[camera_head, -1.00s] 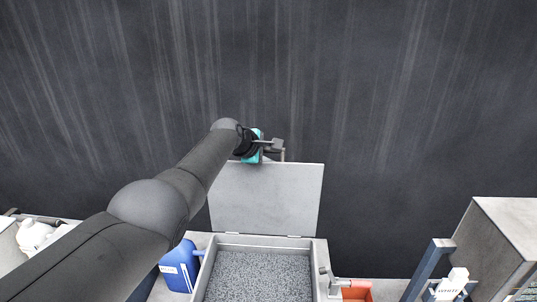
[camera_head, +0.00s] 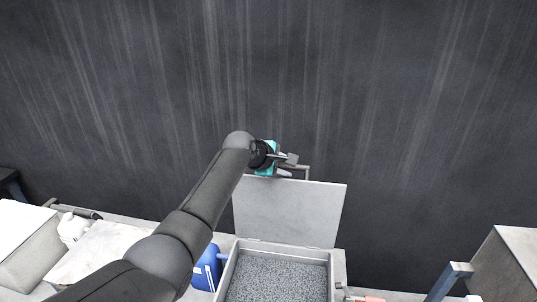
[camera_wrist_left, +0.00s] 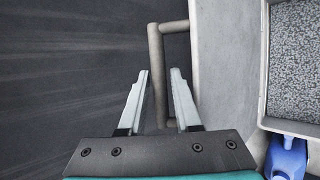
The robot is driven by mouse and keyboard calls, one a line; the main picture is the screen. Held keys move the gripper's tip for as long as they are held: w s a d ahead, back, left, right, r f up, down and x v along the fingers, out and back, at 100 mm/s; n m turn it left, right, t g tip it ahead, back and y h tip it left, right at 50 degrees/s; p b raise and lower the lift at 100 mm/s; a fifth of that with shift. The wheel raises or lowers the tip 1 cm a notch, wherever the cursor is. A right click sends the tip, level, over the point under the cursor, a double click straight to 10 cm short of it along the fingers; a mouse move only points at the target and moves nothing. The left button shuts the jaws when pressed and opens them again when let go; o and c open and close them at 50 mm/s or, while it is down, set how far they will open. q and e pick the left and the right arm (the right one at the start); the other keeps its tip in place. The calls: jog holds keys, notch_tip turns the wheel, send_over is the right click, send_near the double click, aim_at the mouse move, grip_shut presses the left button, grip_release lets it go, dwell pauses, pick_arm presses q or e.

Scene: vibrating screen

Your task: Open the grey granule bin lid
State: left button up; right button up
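The grey lid (camera_head: 289,212) of the granule bin stands raised on its hinges at the bin's far side. The open bin (camera_head: 232,275) shows grey granules (camera_head: 277,278) inside. The lid's bar handle (camera_head: 308,172) sits at its upper edge. My left gripper (camera_head: 291,164) is at that handle. In the left wrist view its two fingers (camera_wrist_left: 160,72) are apart, with one bar of the handle (camera_wrist_left: 156,75) showing between them and space beside it. Whether the fingers touch the bar is unclear. My right gripper is not in view.
A blue jug (camera_head: 207,268) stands left of the bin, close under my left arm. White items (camera_head: 72,228) lie on the bench at far left. A grey box-like block (camera_head: 510,262) and a blue post (camera_head: 450,280) stand at right. Dark floor beyond the lid is clear.

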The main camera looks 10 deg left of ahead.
pick_arm(q)
jog(key=shift+v, duration=0.85)
jog(key=v, duration=0.8)
jog(key=shift+d, duration=0.1)
jog(key=shift+c, duration=0.2)
